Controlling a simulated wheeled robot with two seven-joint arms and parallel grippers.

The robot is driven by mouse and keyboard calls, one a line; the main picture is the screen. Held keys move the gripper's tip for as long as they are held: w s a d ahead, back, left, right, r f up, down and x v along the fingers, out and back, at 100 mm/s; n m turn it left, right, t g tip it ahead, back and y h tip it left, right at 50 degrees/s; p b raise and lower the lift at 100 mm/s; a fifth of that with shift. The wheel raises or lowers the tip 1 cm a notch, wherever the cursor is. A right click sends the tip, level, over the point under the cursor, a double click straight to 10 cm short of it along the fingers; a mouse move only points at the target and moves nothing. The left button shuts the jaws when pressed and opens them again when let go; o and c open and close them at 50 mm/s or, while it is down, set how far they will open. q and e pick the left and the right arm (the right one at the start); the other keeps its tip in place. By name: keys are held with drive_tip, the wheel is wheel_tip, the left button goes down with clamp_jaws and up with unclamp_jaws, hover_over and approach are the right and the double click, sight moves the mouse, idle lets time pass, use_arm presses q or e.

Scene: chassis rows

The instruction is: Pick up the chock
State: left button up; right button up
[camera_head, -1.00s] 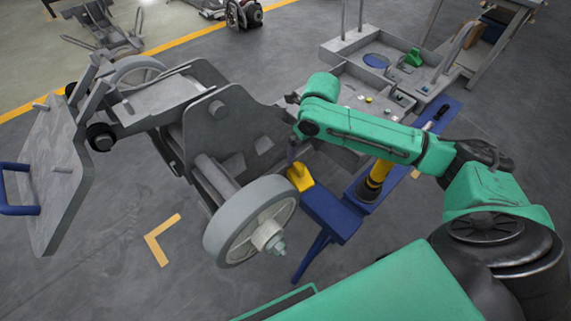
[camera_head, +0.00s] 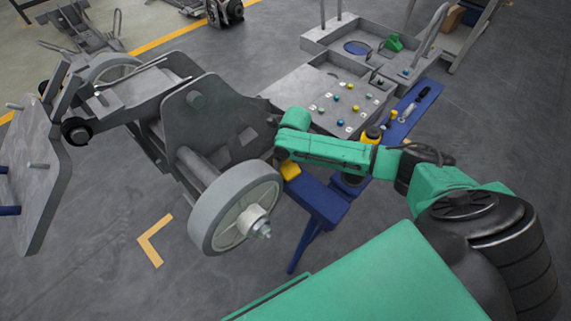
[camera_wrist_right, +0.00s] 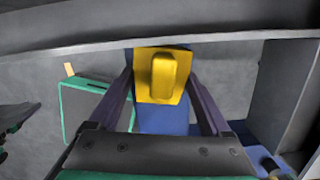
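The yellow chock (camera_head: 290,171) sits on the end of the blue bench (camera_head: 322,203), beside the large grey wheel. It is partly hidden by my right arm in the head view. In the right wrist view the chock (camera_wrist_right: 163,76) shows as a yellow plate with a raised ridge, lying on the blue surface. My right gripper (camera_wrist_right: 160,80) is open, with a dark finger on either side of the chock in the picture. No contact with it can be made out. The right fingers are hidden behind the arm in the head view. My left gripper is not in view.
A grey chassis with a large wheel (camera_head: 203,213) stands just left of the chock. A panel with several coloured knobs (camera_head: 322,92) lies behind my right arm. A yellow and black tool (camera_head: 371,134) stands farther along the bench. Open floor lies in front.

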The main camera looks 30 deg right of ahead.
drive_tip(key=c, duration=1)
drive_tip(key=shift+r, duration=0.1)
